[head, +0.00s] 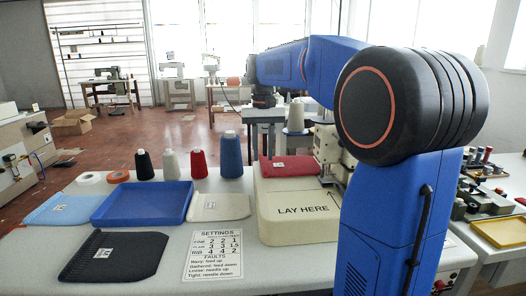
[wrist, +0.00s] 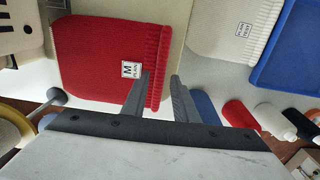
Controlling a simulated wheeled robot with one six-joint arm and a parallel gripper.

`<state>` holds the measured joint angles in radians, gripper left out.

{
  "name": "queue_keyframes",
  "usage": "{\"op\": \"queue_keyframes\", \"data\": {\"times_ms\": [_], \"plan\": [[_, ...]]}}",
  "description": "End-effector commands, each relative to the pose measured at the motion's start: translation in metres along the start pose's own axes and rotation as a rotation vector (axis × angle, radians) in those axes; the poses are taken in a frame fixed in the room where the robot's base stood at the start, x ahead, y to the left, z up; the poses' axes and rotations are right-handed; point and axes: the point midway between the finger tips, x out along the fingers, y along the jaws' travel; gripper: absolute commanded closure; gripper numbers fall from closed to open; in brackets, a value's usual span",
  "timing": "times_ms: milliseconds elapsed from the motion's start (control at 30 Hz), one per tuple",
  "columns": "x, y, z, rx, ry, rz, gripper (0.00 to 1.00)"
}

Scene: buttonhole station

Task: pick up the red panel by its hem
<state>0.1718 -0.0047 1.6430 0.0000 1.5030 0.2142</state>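The red panel (head: 290,166) lies flat on the cream bed marked LAY HERE (head: 301,211), towards its back edge. In the wrist view the red panel (wrist: 95,60) shows a white label reading M PLAIN and a ribbed hem (wrist: 159,60) along its right side. My gripper (wrist: 160,77) is open, with its two grey fingers apart and nothing visibly pinched. In the picture, the fingertips lie on either side of the hem near its lower end. I cannot tell whether they touch it. The fingers cannot be made out in the head view.
A blue tray (head: 142,203), a cream panel (head: 221,207), a dark panel (head: 112,256) and a light blue panel (head: 62,209) lie left of the bed. Several thread cones (head: 230,155) stand behind. The sewing machine (head: 330,150) stands right of the red panel. A settings card (head: 217,241) lies in front.

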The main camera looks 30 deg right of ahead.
Motion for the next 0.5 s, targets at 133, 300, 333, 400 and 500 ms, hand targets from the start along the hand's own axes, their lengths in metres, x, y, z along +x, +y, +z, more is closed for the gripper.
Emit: {"op": "queue_keyframes", "data": {"times_ms": [133, 300, 333, 400, 500], "plan": [[0.0024, 0.0000, 0.0001, 0.000, -0.001, 0.000, 0.73], [0.0052, 0.0000, 0.0002, 0.000, -0.001, 0.000, 0.73], [0.0057, 0.0000, 0.0002, 0.000, -0.001, 0.000, 0.73], [0.0068, 0.0001, 0.0002, 0.000, -0.001, 0.000, 0.73], [0.0083, 0.0000, 0.0002, 0.000, -0.001, 0.000, 0.73]]}}
